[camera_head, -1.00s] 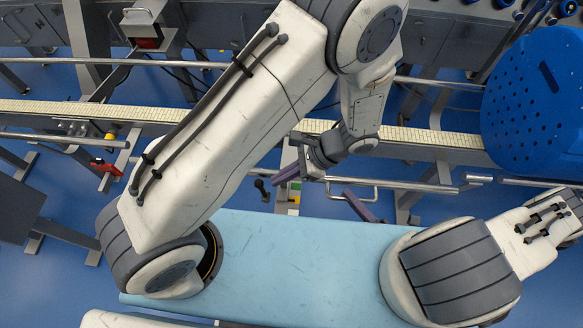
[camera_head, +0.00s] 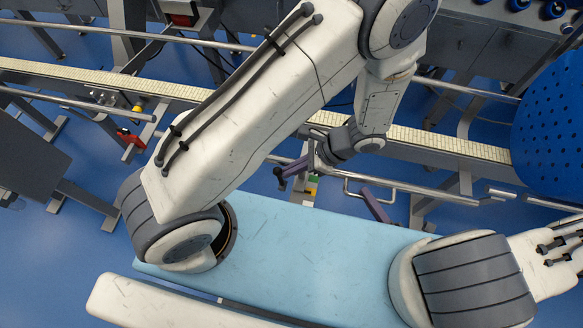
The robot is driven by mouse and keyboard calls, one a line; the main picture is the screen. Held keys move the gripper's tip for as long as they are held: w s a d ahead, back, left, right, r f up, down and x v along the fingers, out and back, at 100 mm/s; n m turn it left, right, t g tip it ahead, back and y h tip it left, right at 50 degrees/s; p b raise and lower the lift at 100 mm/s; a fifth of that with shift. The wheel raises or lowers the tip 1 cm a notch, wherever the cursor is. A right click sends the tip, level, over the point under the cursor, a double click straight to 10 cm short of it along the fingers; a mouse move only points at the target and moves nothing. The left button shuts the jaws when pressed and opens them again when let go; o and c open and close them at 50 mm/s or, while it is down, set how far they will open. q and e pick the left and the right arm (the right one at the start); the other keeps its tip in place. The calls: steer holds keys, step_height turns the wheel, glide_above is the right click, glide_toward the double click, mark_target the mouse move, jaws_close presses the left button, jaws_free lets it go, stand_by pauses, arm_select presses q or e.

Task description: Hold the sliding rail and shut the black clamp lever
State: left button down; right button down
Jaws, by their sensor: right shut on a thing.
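The black clamp lever (camera_head: 279,174) appears as a small dark knob on a stem in mid-picture, left of a bracket with a yellow-green label (camera_head: 312,190). My left gripper (camera_head: 298,168) is over the bracket, with a purple finger-like bar close to the lever; contact is unclear. Another purple bar (camera_head: 378,206) slants below the rail; I cannot tell whether it belongs to the gripper. The metal rail (camera_head: 430,192), probably the sliding rail, runs right from there with a U-shaped handle (camera_head: 362,198). My right arm leaves at the right edge, its gripper out of view.
A conveyor (camera_head: 440,142) with a pale belt runs behind the rail. A blue perforated tub (camera_head: 552,120) stands at the right. A red clamp (camera_head: 131,138) and yellow knob (camera_head: 137,108) are at the left. A light-blue slab (camera_head: 300,255) lies in front.

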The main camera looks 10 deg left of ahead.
arm_select(q)
steer(key=shift+a, duration=0.2)
steer(key=shift+a+r+h, duration=0.15)
steer(key=shift+a+h, duration=0.35)
steer(key=shift+a, duration=1.2)
steer(key=shift+a+f+h, duration=0.2)
steer(key=shift+a+h, duration=0.3)
steer(key=shift+h, duration=0.25)
steer(key=shift+a+f+h, duration=0.15)
steer(key=shift+a+h, duration=0.35)
steer(key=shift+h, duration=0.25)
step_height(320, 180, up, 10)
steer(key=w, duration=0.1)
steer(key=shift+w, duration=0.15)
steer(key=shift+d+m, duration=0.1)
steer(key=shift+m, duration=0.2)
